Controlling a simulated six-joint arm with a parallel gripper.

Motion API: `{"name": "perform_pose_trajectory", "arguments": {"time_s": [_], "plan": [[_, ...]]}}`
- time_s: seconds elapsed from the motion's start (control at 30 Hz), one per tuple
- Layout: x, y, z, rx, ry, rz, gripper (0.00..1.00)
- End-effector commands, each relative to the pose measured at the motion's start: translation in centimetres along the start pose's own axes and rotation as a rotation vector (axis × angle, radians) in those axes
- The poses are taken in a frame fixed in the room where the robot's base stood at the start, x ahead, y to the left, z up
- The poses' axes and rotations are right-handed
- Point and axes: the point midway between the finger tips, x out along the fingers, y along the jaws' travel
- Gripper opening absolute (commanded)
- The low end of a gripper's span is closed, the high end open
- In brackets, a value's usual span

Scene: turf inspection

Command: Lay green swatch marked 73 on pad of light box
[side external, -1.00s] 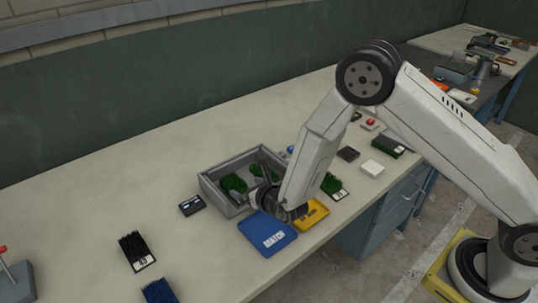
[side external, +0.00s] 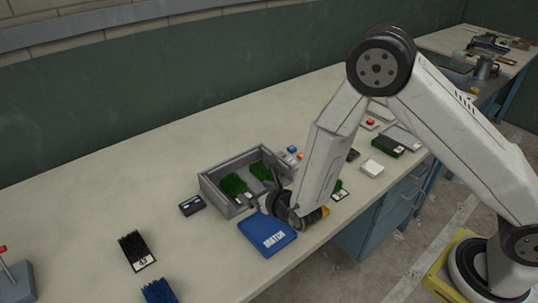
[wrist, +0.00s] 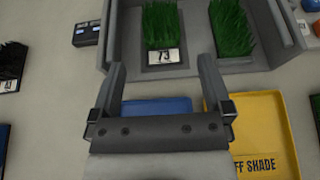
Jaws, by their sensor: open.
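The green swatch marked 73 (wrist: 163,26) stands in a grey open box (side external: 210,197), its label towards me. In the side view it is the left one of two green swatches (side external: 235,184). My gripper (wrist: 162,68) is open and empty, above and just in front of the box, with its fingertips either side of the swatch's label in the wrist view. In the side view my gripper (side external: 276,200) is by the box's right front corner, partly hidden by its own wrist. I cannot tell for sure which thing is the light box.
A blue tray (side external: 267,237) lies in front of the box. A yellow tray (wrist: 255,115) labelled "FF SHADE" is beside it, mostly hidden by my wrist in the side view. A small black device (side external: 192,205) sits left of the box. Dark swatches (side external: 134,248) lie further left.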

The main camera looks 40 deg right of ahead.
Motion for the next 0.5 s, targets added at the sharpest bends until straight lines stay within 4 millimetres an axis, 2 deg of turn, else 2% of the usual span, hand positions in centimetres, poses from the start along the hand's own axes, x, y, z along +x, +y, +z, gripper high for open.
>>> {"name": "perform_pose_trajectory", "arguments": {"time_s": [0.27, 0.37, 0.5], "plan": [[-0.1, -1.0, 0.3, 0.030, 0.008, -0.045, 1.00], [-0.4, -2.5, 0.8, 0.075, 0.017, -0.107, 1.00], [-1.2, -5.4, 1.5, 0.176, 0.039, -0.238, 1.00]]}}
